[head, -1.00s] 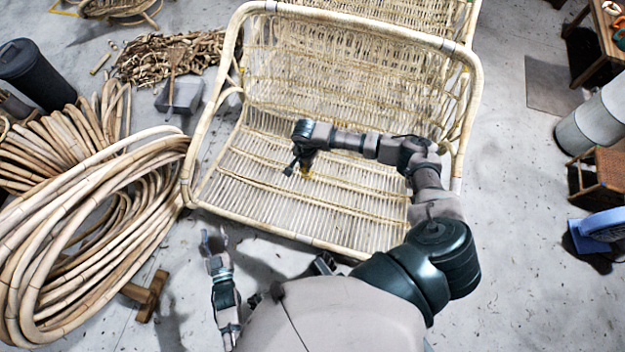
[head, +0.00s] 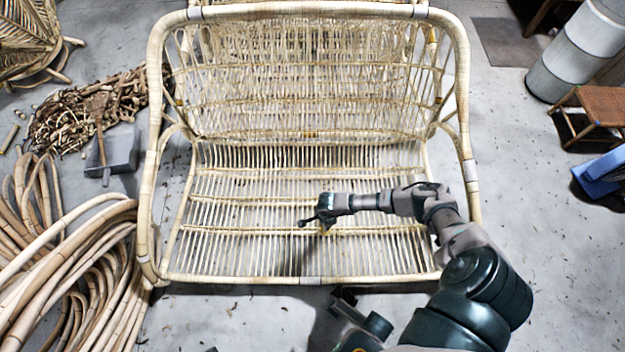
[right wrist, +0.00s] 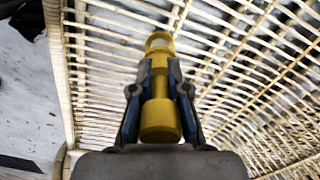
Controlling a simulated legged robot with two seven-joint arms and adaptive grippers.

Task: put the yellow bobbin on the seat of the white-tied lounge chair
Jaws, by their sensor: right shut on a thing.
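The wide rattan lounge chair (head: 310,75) with pale, whitish wraps on its frame fills the middle of the head view, its slatted seat (head: 240,245) facing me. My right gripper (head: 318,222) is over the middle of the seat. It is shut on the yellow bobbin (right wrist: 160,118), which shows between the fingers in the right wrist view, with seat slats behind it. In the head view only a small yellow bit of the bobbin (head: 325,231) shows. I cannot tell whether it touches the slats. My left gripper is out of view.
Coiled rattan poles (head: 70,270) lie at the left, near a grey block (head: 112,152) and a heap of offcuts (head: 85,110). A woven stool (head: 600,105), a blue object (head: 600,172) and a grey cylinder (head: 580,50) stand at the right.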

